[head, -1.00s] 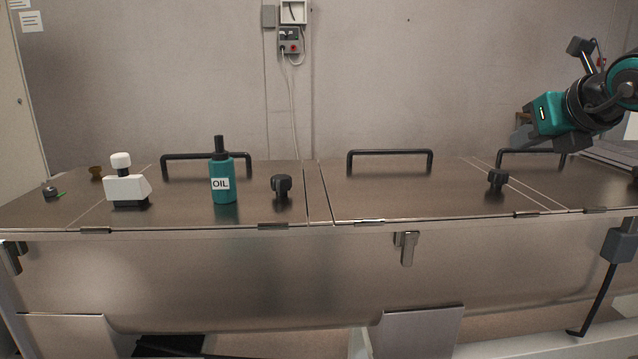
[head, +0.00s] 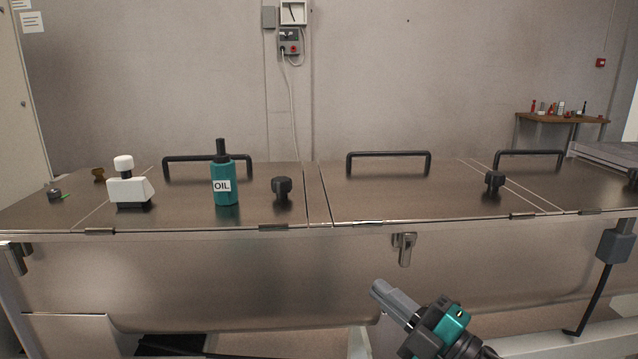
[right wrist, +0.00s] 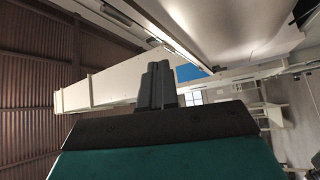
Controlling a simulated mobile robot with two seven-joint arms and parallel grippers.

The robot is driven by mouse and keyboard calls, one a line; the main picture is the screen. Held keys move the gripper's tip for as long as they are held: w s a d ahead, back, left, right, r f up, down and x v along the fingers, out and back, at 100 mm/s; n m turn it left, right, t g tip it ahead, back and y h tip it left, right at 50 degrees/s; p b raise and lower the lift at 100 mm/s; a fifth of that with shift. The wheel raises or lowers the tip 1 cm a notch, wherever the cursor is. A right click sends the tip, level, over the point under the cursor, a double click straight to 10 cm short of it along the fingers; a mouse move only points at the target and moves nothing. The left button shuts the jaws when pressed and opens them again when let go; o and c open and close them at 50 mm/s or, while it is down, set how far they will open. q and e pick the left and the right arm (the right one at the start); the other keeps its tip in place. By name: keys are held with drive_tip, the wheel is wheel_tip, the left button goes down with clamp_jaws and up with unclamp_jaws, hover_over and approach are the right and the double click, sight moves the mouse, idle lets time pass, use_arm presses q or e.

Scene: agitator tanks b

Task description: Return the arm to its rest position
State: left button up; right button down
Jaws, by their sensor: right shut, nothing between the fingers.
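My right gripper (head: 382,290) is low in front of the steel tank, at the lower middle right of the head view. Its grey fingers are together with nothing between them and point up and to the left. It also shows in the right wrist view (right wrist: 158,72), with the fingers closed side by side. The gripper is apart from the tank front (head: 250,275) in the picture. My left gripper is not in view.
On the tank lid stand a teal oil bottle (head: 225,184), a white device (head: 128,188) and black knobs (head: 282,187). Black handles (head: 388,156) rise along the back. A latch (head: 404,248) hangs on the front. A wooden table (head: 560,119) stands far right.

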drive_tip(key=s+d+f+m+g+h, duration=0.1)
drive_tip(key=s+f+m+h, duration=0.3)
drive_tip(key=f, duration=0.5)
drive_tip(key=s+d+f+m+g+h, duration=0.1)
drive_tip(key=s+d+f+m+h, duration=0.3)
drive_tip(key=s+f+m, duration=0.4)
drive_tip(key=s+d+f+m+g+h, duration=0.2)
drive_tip(key=s+f+m+h, duration=0.3)
drive_tip(key=f+m, duration=0.3)
wheel_tip(320, 180, down, 3)
drive_tip(key=shift+s+d+f+m, duration=0.2)
drive_tip(key=shift+s+m, duration=0.2)
drive_tip(key=shift+s, duration=0.3)
